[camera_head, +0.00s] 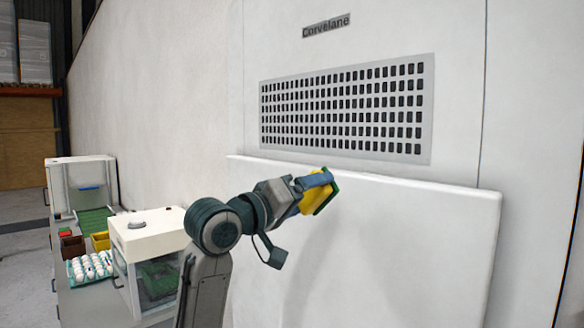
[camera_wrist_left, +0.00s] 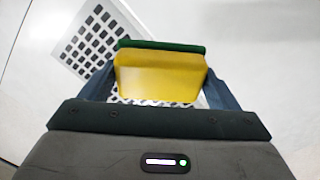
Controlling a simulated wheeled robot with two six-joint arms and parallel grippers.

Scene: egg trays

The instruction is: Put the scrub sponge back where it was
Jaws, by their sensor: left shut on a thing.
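The scrub sponge (camera_head: 318,196) is yellow with a green scouring side. My left gripper (camera_head: 312,184) is shut on it and holds it up in front of the large white cabinet. In the left wrist view the sponge (camera_wrist_left: 160,76) sits between the two blue fingers of my left gripper (camera_wrist_left: 158,85), its green layer along the far edge. I cannot tell from these views whether the sponge touches the cabinet's white front panel. My right gripper is in neither view.
The white cabinet has a projecting front panel (camera_head: 420,235) and a slotted grille (camera_head: 345,105) above it. At the left, a counter holds an egg tray (camera_head: 90,268), a white-topped box (camera_head: 148,230), a yellow bin (camera_head: 101,241) and a brown bin (camera_head: 73,247).

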